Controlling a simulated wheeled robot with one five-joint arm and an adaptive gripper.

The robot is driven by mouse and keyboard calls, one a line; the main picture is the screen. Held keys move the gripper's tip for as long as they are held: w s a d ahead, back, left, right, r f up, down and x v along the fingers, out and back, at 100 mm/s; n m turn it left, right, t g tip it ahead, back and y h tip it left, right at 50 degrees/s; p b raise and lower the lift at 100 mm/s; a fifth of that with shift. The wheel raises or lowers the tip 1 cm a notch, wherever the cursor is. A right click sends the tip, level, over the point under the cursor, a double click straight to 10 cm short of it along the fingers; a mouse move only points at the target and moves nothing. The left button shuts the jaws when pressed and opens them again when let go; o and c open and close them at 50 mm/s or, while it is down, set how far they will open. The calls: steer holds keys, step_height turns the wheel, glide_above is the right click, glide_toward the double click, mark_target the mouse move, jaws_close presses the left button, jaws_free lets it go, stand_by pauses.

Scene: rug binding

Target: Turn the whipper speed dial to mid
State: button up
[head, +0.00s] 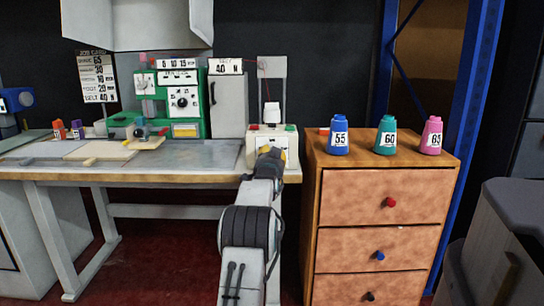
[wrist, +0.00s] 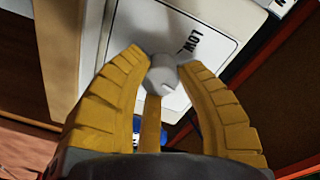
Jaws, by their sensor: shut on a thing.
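The whipper (head: 253,147) is a small white machine at the right end of the workbench, with a cone of thread on top. Its speed dial (wrist: 162,76) is a round grey knob on a white panel (wrist: 218,22). The word LOW is printed on the panel up and right of the knob. My gripper (wrist: 163,62) has its yellow fingers closed around the knob, one on each side. The other speed marks are hidden or out of view. In the head view my gripper (head: 270,153) is at the whipper's front and covers the dial.
A wooden drawer cabinet (head: 312,210) stands just right of the bench, with blue (head: 338,138), teal (head: 386,138) and pink (head: 431,138) cones on top. A green machine (head: 190,100) stands at the back of the bench.

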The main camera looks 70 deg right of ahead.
steer(key=shift+r+n+b, duration=0.1)
steer(key=shift+n+b, duration=0.5)
steer(key=shift+n, duration=0.4)
steer(key=shift+r+n, duration=0.1)
steer(key=shift+n, duration=0.2)
steer(key=o, duration=1.2)
steer(key=shift+a, duration=0.1)
steer(key=v, duration=1.1)
steer(key=shift+a+f, duration=0.25)
steer(key=shift+a, duration=0.1)
steer(key=shift+s, duration=0.1)
